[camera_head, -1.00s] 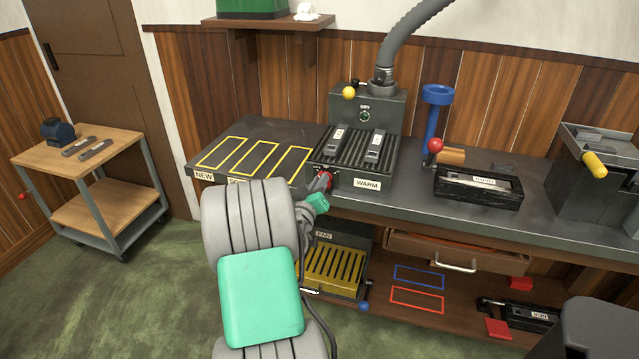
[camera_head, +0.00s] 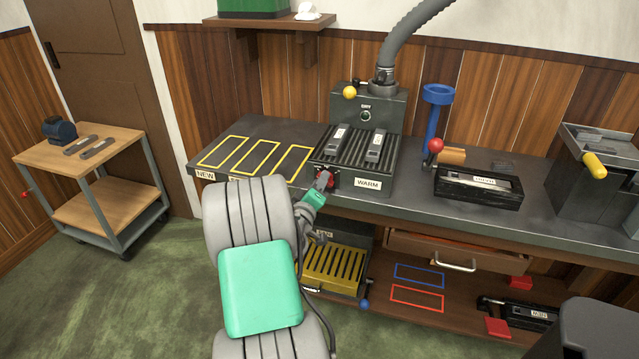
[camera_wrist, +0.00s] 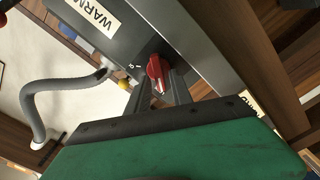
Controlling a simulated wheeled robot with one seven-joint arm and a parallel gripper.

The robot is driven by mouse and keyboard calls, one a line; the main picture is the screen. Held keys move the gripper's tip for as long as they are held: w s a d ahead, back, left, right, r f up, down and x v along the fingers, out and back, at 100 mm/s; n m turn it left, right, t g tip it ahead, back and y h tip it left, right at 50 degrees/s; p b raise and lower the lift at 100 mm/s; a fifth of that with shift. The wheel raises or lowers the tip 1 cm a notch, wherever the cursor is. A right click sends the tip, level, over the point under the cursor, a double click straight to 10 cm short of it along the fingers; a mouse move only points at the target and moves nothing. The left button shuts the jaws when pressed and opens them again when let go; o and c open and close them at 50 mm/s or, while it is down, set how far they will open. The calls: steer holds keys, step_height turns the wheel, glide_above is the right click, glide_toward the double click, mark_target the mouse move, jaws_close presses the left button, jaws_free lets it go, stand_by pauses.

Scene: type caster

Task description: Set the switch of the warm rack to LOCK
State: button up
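The warm rack (camera_head: 335,160) is a dark ribbed box on the bench with a "WARM" label (camera_head: 367,184), also in the wrist view (camera_wrist: 96,12). Its red rotary switch (camera_wrist: 157,72) is on the front face, left of the label in the head view. The switch's pale-tipped end points toward my gripper in the wrist view. A letter "S" shows beside it; the LOCK marking cannot be read. My gripper (camera_wrist: 156,98) is at the switch, with dark fingers apart on either side of the knob's tip. No firm contact is visible. My gripper (camera_head: 322,185) partly hides the switch in the head view.
Two grey pieces (camera_head: 375,146) lie on the rack's ribs. Yellow outlined slots (camera_head: 262,156) are left of it. A yellow-slotted fan unit (camera_head: 334,267) sits below the bench near my arm. A grey hose (camera_head: 405,40) rises behind.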

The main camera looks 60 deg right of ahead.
steer(key=shift+o, duration=0.5)
steer(key=shift+a, duration=0.1)
steer(key=s+a+b, duration=0.1)
steer(key=a, duration=0.6)
steer(key=shift+a, duration=0.25)
steer(key=shift+s, duration=0.1)
